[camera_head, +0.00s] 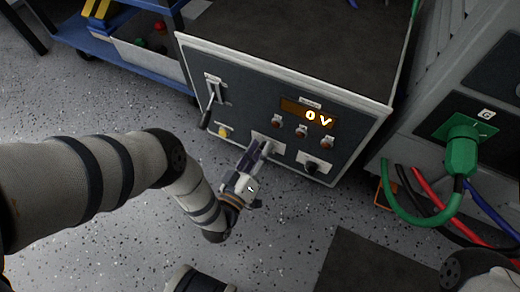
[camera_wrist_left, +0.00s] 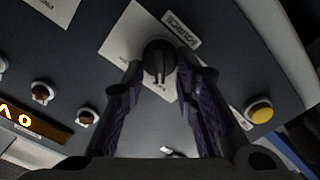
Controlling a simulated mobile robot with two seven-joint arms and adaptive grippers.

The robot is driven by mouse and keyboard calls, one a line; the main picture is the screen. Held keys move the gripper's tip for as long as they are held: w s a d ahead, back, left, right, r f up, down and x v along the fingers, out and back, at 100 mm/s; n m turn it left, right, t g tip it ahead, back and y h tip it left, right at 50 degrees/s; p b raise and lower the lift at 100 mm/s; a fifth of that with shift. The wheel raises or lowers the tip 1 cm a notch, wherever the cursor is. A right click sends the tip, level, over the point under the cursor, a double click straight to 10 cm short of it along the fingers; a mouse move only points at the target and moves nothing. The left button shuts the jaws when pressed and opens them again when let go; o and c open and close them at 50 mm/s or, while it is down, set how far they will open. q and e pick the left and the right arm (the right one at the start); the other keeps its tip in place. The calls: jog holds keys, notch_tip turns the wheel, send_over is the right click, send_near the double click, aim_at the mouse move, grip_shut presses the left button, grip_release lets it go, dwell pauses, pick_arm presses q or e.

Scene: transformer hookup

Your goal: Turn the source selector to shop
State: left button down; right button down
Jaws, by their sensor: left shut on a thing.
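The source selector is a round black knob (camera_wrist_left: 158,62) on a white plate, beside a label reading SOURCE (camera_wrist_left: 181,30) in the left wrist view. My left gripper (camera_head: 262,148) reaches the lower middle of the cabinet's front panel in the head view. In the left wrist view its two dark fingers (camera_wrist_left: 161,78) are closed on the knob, one on each side. The knob's ridge runs roughly up and down in that view. The position marks on the plate are too blurred to read. In the head view the fingers mostly hide the knob. My right gripper is not in view.
A green plug (camera_head: 462,150) with cables is at right. A blue cart (camera_head: 85,40) stands behind left.

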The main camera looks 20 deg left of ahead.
pick_arm(q)
jog(key=shift+s, duration=0.1)
jog(key=c, duration=1.4)
grip_release()
jog(key=s, duration=1.2)
jog(key=shift+a, duration=0.2)
